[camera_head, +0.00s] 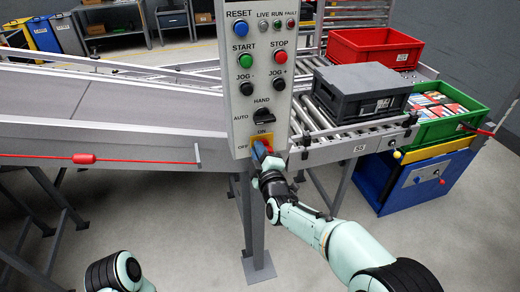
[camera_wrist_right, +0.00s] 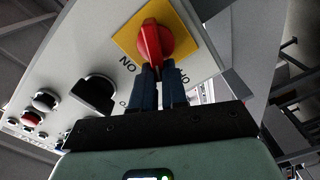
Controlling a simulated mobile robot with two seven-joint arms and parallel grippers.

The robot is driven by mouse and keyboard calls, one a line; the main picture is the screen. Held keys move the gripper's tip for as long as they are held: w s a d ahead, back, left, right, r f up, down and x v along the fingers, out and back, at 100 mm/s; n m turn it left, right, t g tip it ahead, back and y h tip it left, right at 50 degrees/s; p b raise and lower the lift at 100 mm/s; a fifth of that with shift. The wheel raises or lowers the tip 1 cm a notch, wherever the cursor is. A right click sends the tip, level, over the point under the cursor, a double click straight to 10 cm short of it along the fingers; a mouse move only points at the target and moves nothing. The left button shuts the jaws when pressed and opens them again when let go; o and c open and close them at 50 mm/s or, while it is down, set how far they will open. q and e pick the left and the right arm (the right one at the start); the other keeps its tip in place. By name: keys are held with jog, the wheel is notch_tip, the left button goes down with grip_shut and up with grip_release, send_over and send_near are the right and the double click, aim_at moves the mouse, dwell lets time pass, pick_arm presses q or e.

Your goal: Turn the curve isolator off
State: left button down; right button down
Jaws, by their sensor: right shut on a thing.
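The curve isolator is a red rotary handle on a yellow square plate (camera_head: 263,139), low on the grey control panel, with ON printed above it and OFF at its left. In the right wrist view the red handle (camera_wrist_right: 152,40) stands out from the plate. My right gripper (camera_head: 261,151) is at the plate, and its blue fingers (camera_wrist_right: 158,75) are shut on the near end of the handle. In the head view the gripper hides most of the handle, so its exact angle is hard to tell there. Only part of my left arm shows at the bottom left; its gripper is out of view.
The panel (camera_head: 238,90) carries several buttons and a black HAND/AUTO selector (camera_head: 264,116) just above the isolator. A roller conveyor to the right holds a grey crate (camera_head: 360,90) and a red crate (camera_head: 375,48). A red pull cord (camera_head: 100,157) runs at left.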

jog(key=n, duration=0.5)
jog(key=shift+a+f, duration=0.15)
jog(key=shift+f, duration=0.25)
jog(key=shift+n, duration=0.3)
jog(key=c, duration=1.2)
grip_release()
jog(key=shift+o, duration=0.2)
jog(key=shift+f, duration=0.15)
jog(key=v, duration=1.3)
jog(key=shift+s+b, duration=0.15)
jog(key=shift+b, duration=0.2)
